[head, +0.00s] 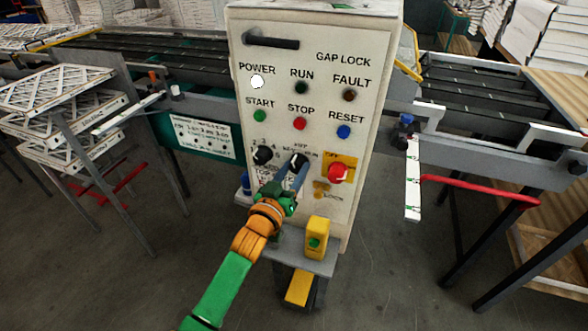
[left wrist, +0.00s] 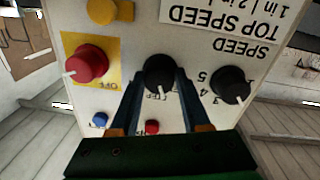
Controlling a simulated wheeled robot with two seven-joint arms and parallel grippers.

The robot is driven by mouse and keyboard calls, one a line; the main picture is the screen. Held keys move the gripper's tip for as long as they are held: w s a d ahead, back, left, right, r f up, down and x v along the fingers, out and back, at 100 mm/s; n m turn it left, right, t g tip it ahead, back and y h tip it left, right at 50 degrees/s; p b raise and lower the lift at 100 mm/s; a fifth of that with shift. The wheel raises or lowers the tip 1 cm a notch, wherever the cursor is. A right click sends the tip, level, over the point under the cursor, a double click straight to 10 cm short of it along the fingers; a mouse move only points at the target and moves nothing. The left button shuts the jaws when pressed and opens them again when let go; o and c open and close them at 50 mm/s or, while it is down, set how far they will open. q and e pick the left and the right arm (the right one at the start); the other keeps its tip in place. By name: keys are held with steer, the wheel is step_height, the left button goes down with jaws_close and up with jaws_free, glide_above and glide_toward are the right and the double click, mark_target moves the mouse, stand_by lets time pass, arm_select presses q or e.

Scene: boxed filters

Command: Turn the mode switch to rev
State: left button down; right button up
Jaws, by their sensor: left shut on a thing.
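The mode switch (head: 297,159) is a black knob low on the white control panel (head: 262,60), between the speed knob (head: 263,155) and a red knob on a yellow plate (head: 337,173). My left gripper (head: 298,172) reaches it from below and partly covers it. In the left wrist view, the panel appears upside down. The mode switch (left wrist: 158,74) sits between the two blue-grey fingers of my left gripper (left wrist: 158,88), which is shut on it. The other mode labels are mostly hidden or too small to read.
The speed knob (left wrist: 232,85) and red knob (left wrist: 86,64) lie close on either side of the fingers. A yellow box (head: 317,238) stands on a grey shelf (head: 290,247) below the panel. Conveyors (head: 150,58) flank the panel on both sides.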

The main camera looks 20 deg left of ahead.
arm_select(q)
steer(key=shift+r+n+p, duration=0.1)
steer(key=shift+n+p, duration=0.3)
steer(key=shift+n, duration=1.9)
steer(key=shift+c, duration=2.3)
jaws_free()
steer(key=shift+o, duration=0.5)
steer(key=shift+w, duration=0.1)
steer(key=s, duration=0.7)
steer(key=shift+a+f+b, duration=0.25)
steer(key=shift+b, duration=0.05)
